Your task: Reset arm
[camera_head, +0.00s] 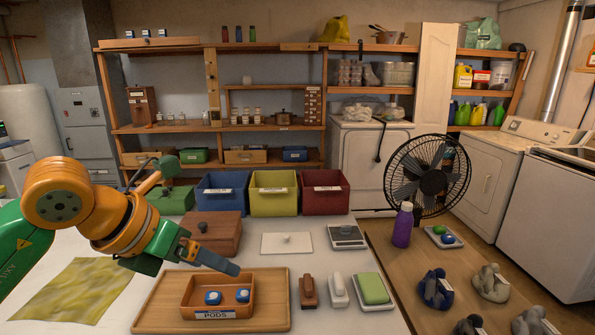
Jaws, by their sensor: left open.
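My left arm comes in from the left in orange and green, and its gripper (222,262) hangs over the back edge of a wooden tray (155,305). The gripper is open, with dark grey fingers that point right and slightly down. I see nothing held between them. An orange-brown box labelled PODS (215,312) sits on the tray just below the fingers, with two blue pods (243,295) inside. The gripper appears above and behind this box; the exact gap is hard to tell. My right gripper does not show.
Blue (222,200), yellow (273,200) and red (325,200) bins line the back of the white table. A brown lidded box (213,235) stands close behind the gripper. Brushes (308,292) and a green sponge (373,288) lie right. A fan (428,178) and purple bottle (402,228) stand beyond.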

